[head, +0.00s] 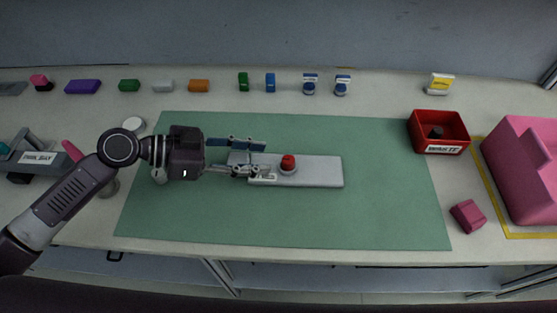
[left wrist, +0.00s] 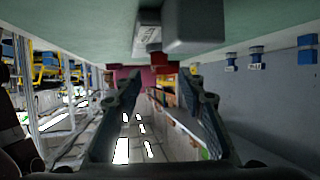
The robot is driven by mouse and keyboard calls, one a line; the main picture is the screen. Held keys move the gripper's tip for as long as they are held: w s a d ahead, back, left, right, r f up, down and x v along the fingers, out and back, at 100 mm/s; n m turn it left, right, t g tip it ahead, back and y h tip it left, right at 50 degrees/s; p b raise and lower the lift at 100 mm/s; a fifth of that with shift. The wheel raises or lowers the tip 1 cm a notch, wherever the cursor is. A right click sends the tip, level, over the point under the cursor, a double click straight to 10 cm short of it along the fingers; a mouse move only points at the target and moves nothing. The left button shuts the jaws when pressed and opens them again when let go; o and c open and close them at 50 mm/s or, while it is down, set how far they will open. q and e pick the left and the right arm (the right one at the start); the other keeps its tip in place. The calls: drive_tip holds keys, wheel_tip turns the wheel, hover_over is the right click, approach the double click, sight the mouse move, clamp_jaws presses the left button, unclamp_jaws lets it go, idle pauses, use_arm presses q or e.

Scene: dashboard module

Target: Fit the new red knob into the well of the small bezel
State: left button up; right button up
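The red knob (head: 288,161) stands upright on a round grey bezel (head: 288,171) on the long grey dashboard module (head: 320,172), in the middle of the green mat. I cannot tell how deep the knob sits in the well. My left gripper (head: 266,160) reaches in from the left over the module's left end. Its fingers are apart, with the tips just left of the knob and nothing seen held. In the left wrist view the two fingers (left wrist: 163,92) are spread wide. A grey block, seemingly part of the module (left wrist: 195,32), shows above them there.
A red waste bin (head: 439,147) with a dark piece inside stands at the right. Several small coloured parts line the back edge. The mat's front and right are clear (head: 380,215).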

use_arm(q)
drive_tip(key=shift+b+v, duration=0.35)
drive_tip(key=shift+v, duration=1.75)
drive_tip(key=shift+d+r, duration=0.1)
drive_tip(key=shift+r, duration=0.1)
